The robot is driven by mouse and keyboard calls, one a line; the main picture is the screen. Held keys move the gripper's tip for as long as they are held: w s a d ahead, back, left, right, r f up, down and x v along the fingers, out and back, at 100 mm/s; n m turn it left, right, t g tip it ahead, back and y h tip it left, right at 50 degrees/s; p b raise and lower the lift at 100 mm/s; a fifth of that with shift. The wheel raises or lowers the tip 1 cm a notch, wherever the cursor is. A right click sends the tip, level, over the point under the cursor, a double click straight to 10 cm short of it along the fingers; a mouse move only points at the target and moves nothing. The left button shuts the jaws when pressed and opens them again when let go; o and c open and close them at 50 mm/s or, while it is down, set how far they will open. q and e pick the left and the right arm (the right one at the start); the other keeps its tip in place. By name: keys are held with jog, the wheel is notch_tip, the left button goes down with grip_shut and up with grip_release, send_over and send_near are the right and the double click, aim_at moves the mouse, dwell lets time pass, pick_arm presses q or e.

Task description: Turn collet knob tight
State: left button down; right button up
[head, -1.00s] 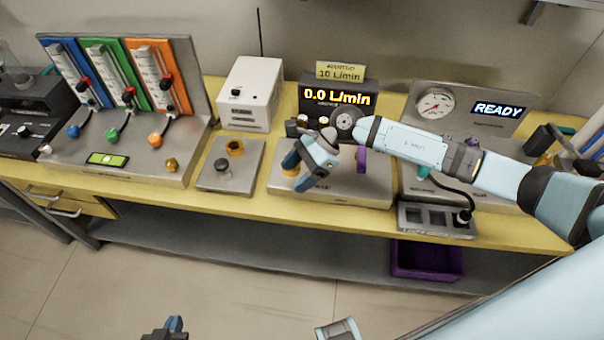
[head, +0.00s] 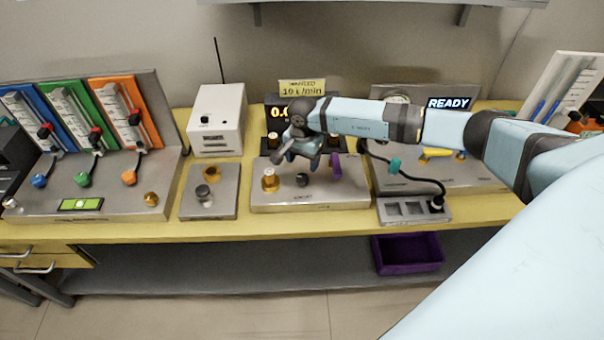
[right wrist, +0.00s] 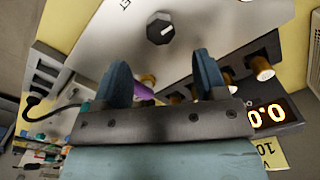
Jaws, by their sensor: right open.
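My right gripper (head: 297,158) is open and empty above the back part of the middle grey unit (head: 345,197), in front of its display. A small black knob (head: 302,180) sits on this unit's top, just in front of the gripper. In the right wrist view the black knob (right wrist: 160,28) with a pale mark lies beyond the two spread blue fingertips (right wrist: 163,65), not between them. A brass fitting (head: 270,179) stands left of the knob, and a purple part (head: 336,165) stands to its right. I cannot tell which part is the collet knob. My left gripper is out of view.
The orange display (head: 278,112) is partly hidden by my arm. A small plate with a dark knob (head: 203,192) stands left. A grey tray (head: 425,210) with a black cable is at right. Brass fittings (right wrist: 262,68) lie near the right finger in the wrist view.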

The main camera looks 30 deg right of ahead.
aim_at(303, 176)
notch_tip(303, 176, down, 7)
jog(key=shift+a+r+p, duration=0.1)
jog(key=shift+p, duration=0.35)
jog(key=c, duration=0.9)
